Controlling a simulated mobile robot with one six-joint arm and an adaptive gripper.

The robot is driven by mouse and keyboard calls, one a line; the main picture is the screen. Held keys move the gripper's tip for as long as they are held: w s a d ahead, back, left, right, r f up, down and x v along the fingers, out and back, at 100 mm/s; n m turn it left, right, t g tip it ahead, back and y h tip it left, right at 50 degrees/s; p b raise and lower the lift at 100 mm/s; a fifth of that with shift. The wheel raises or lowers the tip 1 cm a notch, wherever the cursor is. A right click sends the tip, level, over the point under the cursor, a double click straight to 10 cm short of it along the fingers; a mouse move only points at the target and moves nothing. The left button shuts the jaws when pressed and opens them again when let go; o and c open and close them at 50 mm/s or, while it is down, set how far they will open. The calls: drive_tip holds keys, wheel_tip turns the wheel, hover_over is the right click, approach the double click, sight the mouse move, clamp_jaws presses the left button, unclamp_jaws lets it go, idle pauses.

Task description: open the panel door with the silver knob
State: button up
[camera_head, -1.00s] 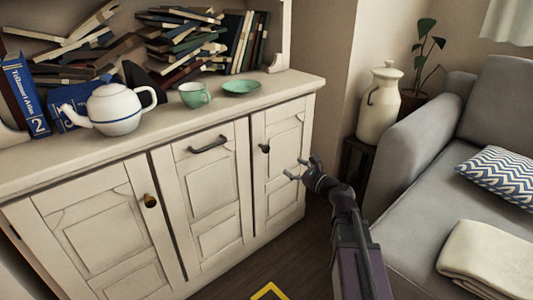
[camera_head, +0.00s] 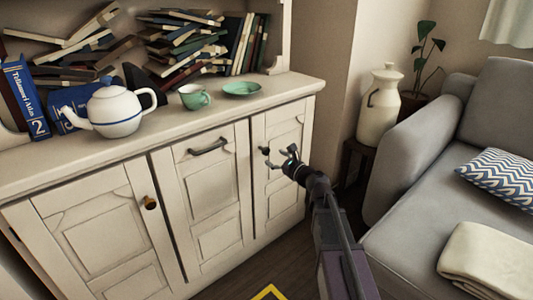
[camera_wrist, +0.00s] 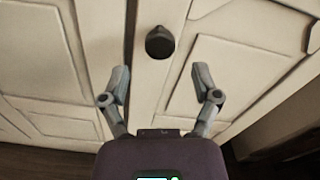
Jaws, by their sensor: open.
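The right panel door (camera_head: 284,150) of the white cabinet is closed. Its small rounded knob (camera_head: 265,150) looks dark grey in this light, near the door's upper left edge. My gripper (camera_head: 278,157) is open and empty just in front of this door, close to the knob. In the wrist view the knob (camera_wrist: 160,42) stands ahead of the open fingertips (camera_wrist: 160,80), roughly centred between them. I see no contact with it.
The left door has a brass knob (camera_head: 150,202) and the middle door a dark bar handle (camera_head: 208,146). A teapot (camera_head: 115,108), a green cup (camera_head: 194,97) and a green saucer (camera_head: 241,88) stand on top. A grey sofa (camera_head: 420,190) is at the right.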

sight(267, 153)
drive_tip(key=shift+x, duration=2.45)
clamp_jaws()
